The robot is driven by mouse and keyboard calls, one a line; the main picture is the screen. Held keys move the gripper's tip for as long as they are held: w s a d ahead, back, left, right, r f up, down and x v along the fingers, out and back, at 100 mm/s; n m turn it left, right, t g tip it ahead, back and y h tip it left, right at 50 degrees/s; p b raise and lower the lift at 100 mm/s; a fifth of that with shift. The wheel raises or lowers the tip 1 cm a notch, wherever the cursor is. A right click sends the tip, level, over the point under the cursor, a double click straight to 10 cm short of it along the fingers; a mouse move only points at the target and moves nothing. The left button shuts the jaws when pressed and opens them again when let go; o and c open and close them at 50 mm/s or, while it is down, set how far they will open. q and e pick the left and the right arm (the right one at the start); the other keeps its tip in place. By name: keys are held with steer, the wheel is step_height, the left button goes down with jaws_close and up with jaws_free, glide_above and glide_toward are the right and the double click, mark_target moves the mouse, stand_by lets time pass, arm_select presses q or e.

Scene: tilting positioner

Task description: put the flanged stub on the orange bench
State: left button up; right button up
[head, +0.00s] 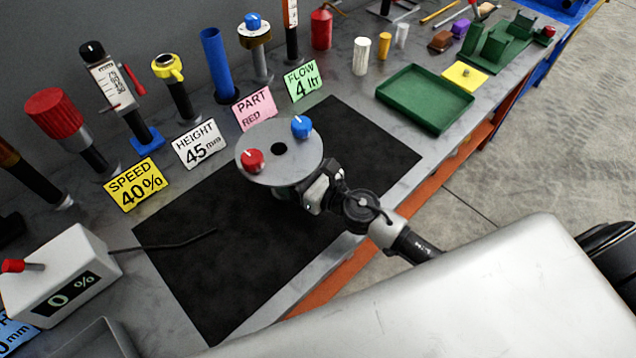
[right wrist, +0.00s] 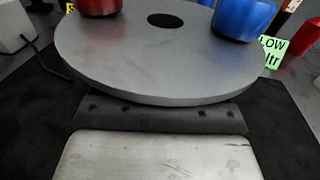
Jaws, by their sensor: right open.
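A wide grey disc (head: 278,172) with a dark central hole carries a red knob and a blue knob on top. It seems to be the flange of the flanged stub; anything under it is mostly hidden. It stands over the black mat on the orange-framed bench (head: 330,275). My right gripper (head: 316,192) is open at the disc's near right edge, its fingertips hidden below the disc. In the right wrist view the disc (right wrist: 160,62) fills the upper part, just beyond the gripper body. My left gripper is not in view.
Sign cards, including a yellow card (head: 135,184), and several upright tools line the back. A white readout box (head: 62,280) stands at left. A green tray (head: 425,97) lies at right.

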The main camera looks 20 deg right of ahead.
steer(key=b+v, duration=0.2)
steer(key=v, duration=0.6)
steer(key=shift+s+d+b, duration=0.2)
steer(key=shift+s+b, duration=0.05)
steer(key=shift+b, duration=0.1)
